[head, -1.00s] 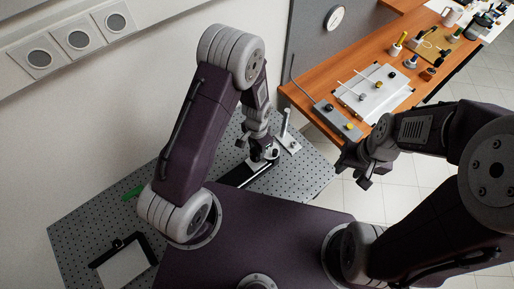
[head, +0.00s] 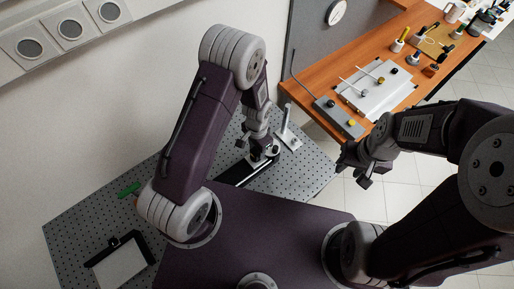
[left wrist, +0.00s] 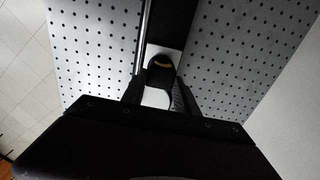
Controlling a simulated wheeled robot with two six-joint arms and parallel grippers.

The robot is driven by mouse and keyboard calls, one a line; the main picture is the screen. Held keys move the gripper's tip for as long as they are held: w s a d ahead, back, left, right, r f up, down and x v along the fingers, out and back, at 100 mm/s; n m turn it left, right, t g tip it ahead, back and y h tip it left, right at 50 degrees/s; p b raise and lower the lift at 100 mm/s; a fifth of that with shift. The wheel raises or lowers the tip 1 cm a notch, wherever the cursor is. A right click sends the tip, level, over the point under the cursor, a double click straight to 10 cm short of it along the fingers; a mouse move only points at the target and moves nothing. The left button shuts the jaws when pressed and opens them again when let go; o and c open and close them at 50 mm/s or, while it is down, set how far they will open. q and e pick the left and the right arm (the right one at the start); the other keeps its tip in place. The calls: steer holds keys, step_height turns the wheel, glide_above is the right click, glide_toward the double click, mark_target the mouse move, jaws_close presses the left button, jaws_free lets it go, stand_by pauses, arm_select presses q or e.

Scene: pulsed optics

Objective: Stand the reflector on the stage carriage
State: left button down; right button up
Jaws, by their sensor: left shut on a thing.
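My left gripper (head: 264,157) is low over the perforated table, at the end of the dark stage rail (head: 236,175). In the left wrist view its fingers (left wrist: 157,93) are shut on the reflector (left wrist: 160,64), a dark rounded piece with a yellow arc. A white plate, seemingly the stage carriage (left wrist: 154,49), shows just beyond the reflector, beside a shiny rod. Whether the reflector touches the carriage or is just above it, I cannot tell; its lower part is hidden. My right gripper (head: 356,171) hangs empty with its fingers apart, beyond the table's right edge.
A post on a white base (head: 291,140) stands close to the right of my left gripper. A black-framed panel (head: 120,265) and a green piece (head: 128,189) lie at left on the perforated table (head: 80,225). A wooden bench (head: 315,90) holds several tools.

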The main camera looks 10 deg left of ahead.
arm_select(q)
steer(key=shift+f, duration=0.3)
steer(key=c, duration=0.9)
jaws_free()
steer(key=shift+o, duration=0.2)
steer(key=shift+r, duration=0.1)
step_height(320, 180, up, 9)
steer(key=shift+f+b, duration=0.1)
steer(key=shift+b, duration=1)
